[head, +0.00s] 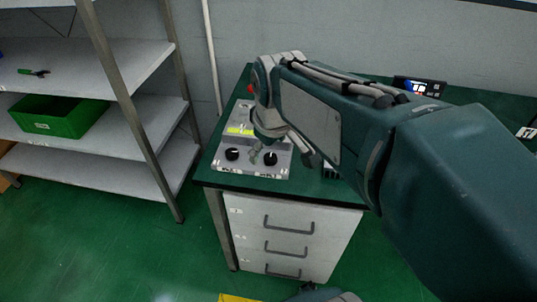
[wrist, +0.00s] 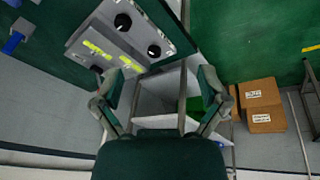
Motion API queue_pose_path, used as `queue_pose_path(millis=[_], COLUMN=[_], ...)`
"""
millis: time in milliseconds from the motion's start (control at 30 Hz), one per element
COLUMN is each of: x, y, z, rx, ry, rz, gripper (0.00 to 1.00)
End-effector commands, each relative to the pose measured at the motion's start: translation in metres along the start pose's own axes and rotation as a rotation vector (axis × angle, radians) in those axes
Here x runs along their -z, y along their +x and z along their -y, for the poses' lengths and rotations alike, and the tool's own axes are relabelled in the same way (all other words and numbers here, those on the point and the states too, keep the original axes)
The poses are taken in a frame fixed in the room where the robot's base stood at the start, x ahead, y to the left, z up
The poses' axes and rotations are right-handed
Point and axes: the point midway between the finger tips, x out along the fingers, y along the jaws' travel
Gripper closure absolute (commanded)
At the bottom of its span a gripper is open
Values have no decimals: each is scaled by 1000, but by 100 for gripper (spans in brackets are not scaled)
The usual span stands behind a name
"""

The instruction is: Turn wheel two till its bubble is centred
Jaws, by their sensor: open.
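A light grey panel (head: 225,167) lies on the green worktop with two black round wheels, a left wheel (head: 232,154) and a right wheel (head: 270,158). Yellow-green strips (head: 240,131) show behind them; I cannot make out any bubble. In the wrist view the panel is at the upper left, with one wheel (wrist: 122,21) and another wheel (wrist: 154,51) near its edge, and a strip (wrist: 125,62). I cannot tell which is wheel two. My gripper (wrist: 160,88) is open and empty, its fingers apart. In the head view my arm hides part of the panel.
A white drawer cabinet (head: 300,222) stands under the worktop (head: 215,180). A shelf rack (head: 75,60) with a green bin (head: 62,116) is at the left. A small dark display (head: 418,86) sits at the back right. Cardboard boxes (wrist: 262,105) stand on the floor.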

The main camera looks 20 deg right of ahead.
Motion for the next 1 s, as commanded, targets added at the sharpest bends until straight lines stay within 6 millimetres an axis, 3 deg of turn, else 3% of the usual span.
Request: queue_pose_path(millis=[533,800,1000], x=[58,74,78], y=[75,124,145], z=[-66,-96,-107], rx=[102,174,207], ry=[-347,-512,-582], rz=[150,202,217], gripper=[7,7,7])
